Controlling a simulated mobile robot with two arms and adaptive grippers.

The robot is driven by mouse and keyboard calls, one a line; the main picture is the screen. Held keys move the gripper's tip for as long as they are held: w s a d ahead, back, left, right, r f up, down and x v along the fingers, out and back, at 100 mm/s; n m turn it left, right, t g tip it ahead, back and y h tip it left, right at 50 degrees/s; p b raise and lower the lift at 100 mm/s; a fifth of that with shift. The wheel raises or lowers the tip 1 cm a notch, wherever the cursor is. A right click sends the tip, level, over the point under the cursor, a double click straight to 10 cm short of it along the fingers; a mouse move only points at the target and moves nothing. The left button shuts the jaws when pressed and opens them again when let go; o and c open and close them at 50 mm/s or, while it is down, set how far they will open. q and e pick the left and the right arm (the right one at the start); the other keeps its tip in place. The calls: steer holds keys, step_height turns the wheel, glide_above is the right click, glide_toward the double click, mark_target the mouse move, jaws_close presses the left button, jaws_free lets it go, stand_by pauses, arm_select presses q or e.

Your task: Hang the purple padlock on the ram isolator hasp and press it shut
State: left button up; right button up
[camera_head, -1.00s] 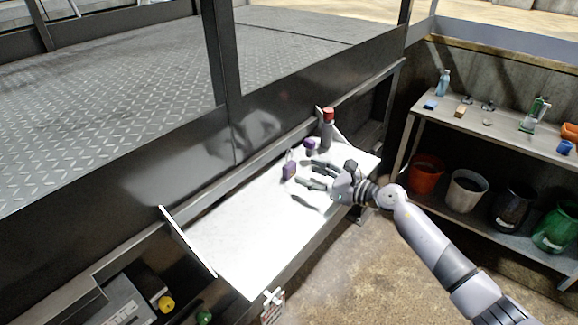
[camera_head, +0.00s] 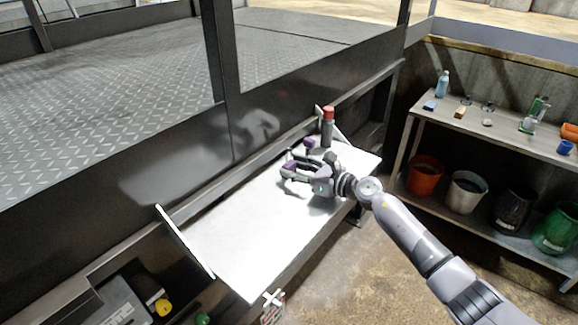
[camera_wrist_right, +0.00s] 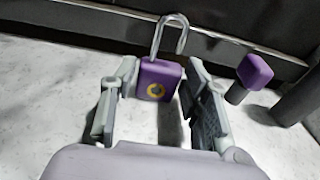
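The purple padlock (camera_wrist_right: 158,80) stands upright on the white shelf (camera_head: 235,235). Its silver shackle points up and looks open or raised, though I cannot be sure. In the right wrist view it sits between the two fingers of my right gripper (camera_wrist_right: 160,92). The fingers stand one on each side, with a visible gap at least on the right. In the head view my right gripper (camera_head: 287,172) reaches in from the right, low over the shelf, and mostly hides the padlock. I cannot make out the ram isolator hasp. My left gripper is out of view.
A purple-topped object (camera_wrist_right: 255,72) stands behind to the right, near a red-capped dark bottle (camera_head: 328,125). A dark wall runs along the shelf's back. A shelf unit (camera_head: 500,135) with several buckets stands at right. The shelf's left part is clear.

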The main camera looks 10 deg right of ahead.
steer(key=c, duration=0.6)
steer(key=shift+r, duration=0.1)
steer(key=shift+r, duration=0.1)
steer(key=shift+r+p, duration=2.15)
steer(key=shift+r, duration=0.2)
